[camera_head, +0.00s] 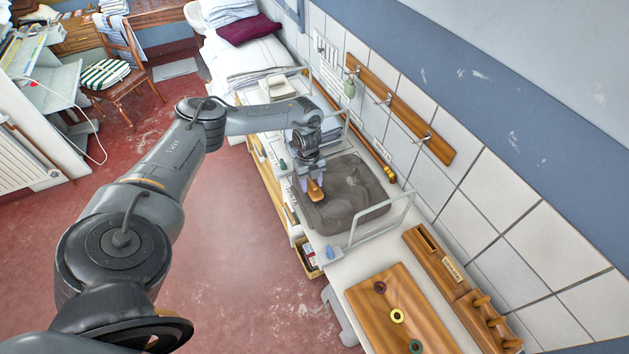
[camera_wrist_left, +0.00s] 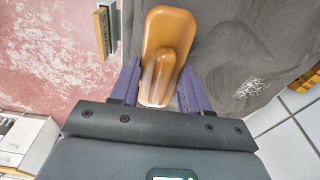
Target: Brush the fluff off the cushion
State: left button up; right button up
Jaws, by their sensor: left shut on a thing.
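The grey cushion (camera_head: 350,200) lies on the white counter between two wire rails. In the left wrist view it fills the upper right (camera_wrist_left: 255,45), and a white speckled patch of fluff (camera_wrist_left: 252,88) shows on it near its edge. My left gripper (camera_head: 309,182) is shut on a wooden brush (camera_head: 316,191), over the cushion's left part. In the wrist view the brush (camera_wrist_left: 168,35) stands between the purple fingers. Its underside is hidden, so I cannot tell whether it touches the cushion. My right gripper is not in view.
The wire rails (camera_head: 384,222) stand at the cushion's ends. A wooden board with several coloured rings (camera_head: 360,300) and a wooden rack (camera_head: 450,280) lie on the near counter. A hook rail (camera_head: 400,110) runs along the tiled wall. The red floor (camera_head: 235,230) is open at left.

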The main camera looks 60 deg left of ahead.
pick_arm(q)
jog(key=shift+r, duration=0.1)
jog(key=shift+r, duration=2.95)
jog(key=shift+r, duration=1.5)
jog(key=shift+n, duration=0.3)
